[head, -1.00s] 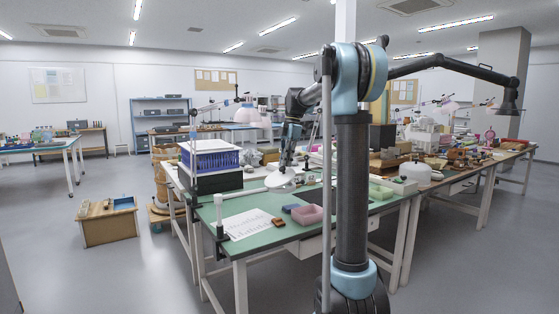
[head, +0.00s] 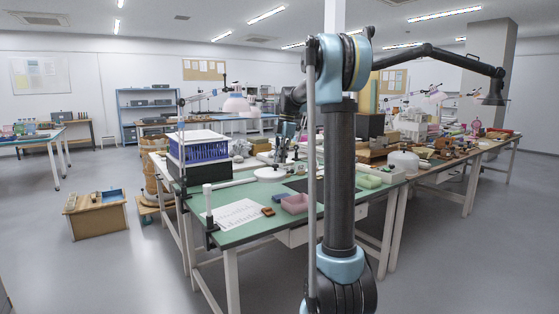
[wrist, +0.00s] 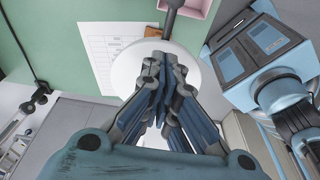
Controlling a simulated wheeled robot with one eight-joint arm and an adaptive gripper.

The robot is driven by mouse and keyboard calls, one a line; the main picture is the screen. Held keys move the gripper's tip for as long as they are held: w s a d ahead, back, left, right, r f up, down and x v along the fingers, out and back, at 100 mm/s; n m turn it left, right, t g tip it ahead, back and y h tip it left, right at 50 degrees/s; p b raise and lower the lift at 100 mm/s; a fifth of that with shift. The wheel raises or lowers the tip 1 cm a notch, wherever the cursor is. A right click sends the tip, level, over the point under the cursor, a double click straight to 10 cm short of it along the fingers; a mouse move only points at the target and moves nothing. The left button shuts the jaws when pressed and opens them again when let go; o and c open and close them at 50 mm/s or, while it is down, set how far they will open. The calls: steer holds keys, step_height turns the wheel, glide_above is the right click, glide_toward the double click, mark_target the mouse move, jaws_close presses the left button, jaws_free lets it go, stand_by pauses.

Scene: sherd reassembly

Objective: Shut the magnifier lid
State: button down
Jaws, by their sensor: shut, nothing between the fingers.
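The magnifier shows in the head view as a white round head (head: 270,173) on a pale arm (head: 232,183) above the green table. In the wrist view its round white top (wrist: 128,68) lies below my fingers and looks flat. A dark grey piece sits at its edge. I cannot tell for certain whether the lid is fully shut, as my fingers hide part of the disc. My gripper (wrist: 163,70) is shut and empty over the disc; it also shows in the head view (head: 281,152). Contact with the lid cannot be made out.
A printed sheet (head: 236,213), a brown block (head: 268,211) and a pink tray (head: 295,204) lie near the table's front. A blue crate (head: 200,150) stands at the left.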

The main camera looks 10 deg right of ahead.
steer(key=shift+r, duration=0.1)
steer(key=w+d+r, duration=0.5)
steer(key=d+r, duration=0.1)
steer(key=d, duration=0.3)
steer(key=s+a+f+m+t, duration=0.1)
steer(key=s+f+m, duration=0.25)
steer(key=s, duration=0.55)
steer(key=s+f+m+h, duration=0.1)
steer(key=s+f+m, duration=0.1)
steer(key=s+m, duration=0.5)
steer(key=s+a+f+m+t, duration=0.1)
steer(key=s+f+m, duration=0.15)
steer(key=s, duration=0.85)
steer(key=s+f+m+t, duration=0.1)
steer(key=s+f+m, duration=0.9)
steer(key=s+f, duration=0.9)
steer(key=shift+d+f+h, duration=0.15)
steer(key=shift+f+h, duration=0.25)
steer(key=shift+f, duration=0.25)
